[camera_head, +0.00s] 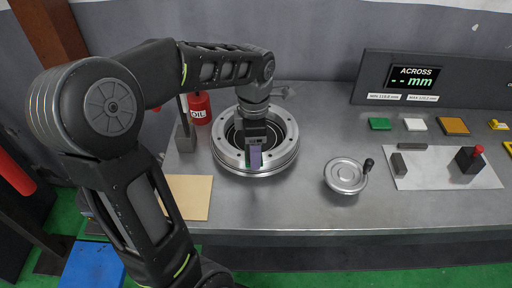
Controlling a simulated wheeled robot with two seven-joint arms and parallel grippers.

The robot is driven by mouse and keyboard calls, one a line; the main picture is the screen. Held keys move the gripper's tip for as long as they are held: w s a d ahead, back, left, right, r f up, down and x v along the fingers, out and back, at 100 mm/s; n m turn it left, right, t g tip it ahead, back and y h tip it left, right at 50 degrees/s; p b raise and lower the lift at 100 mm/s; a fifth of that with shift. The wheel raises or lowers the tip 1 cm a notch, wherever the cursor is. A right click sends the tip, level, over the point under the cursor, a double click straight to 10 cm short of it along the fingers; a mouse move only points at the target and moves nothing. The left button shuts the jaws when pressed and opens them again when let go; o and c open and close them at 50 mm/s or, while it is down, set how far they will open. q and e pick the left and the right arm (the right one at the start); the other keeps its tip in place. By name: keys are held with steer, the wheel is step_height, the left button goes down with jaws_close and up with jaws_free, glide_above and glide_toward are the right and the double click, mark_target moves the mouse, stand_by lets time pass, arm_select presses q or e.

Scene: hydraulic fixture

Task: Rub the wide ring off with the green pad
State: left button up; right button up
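A round metal fixture (285,158) with a broad bright rim and darker rings inside it stands on the bench. Which of its rings is the wide ring, I cannot tell. My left gripper (254,158) points down inside the fixture, near its front inner wall, and covers part of the inside. A purplish-grey piece and a small green patch show at its fingertips; I cannot tell whether these are finger parts or something held. A green pad (380,124) lies flat on the bench to the right, apart from the gripper. My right gripper is out of view.
A white pad (415,125), an orange pad (453,126) and a display (413,78) are at the right. A handwheel (346,176) and a light mat (444,178) with blocks lie in front. A red oil can (200,108) and a tan sheet (188,197) are left of the fixture.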

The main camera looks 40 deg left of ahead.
mark_target(243, 157)
arm_select(q)
steer(key=shift+s+a+f, duration=0.15)
steer(key=shift+s+a, duration=0.8)
steer(key=shift+a, duration=0.25)
steer(key=shift+w+d, duration=0.1)
steer(key=shift+w+d, duration=0.45)
steer(key=shift+d, duration=0.2)
steer(key=shift+w+d, duration=0.45)
steer(key=shift+d, duration=0.15)
steer(key=shift+f, duration=0.1)
steer(key=shift+d, duration=0.1)
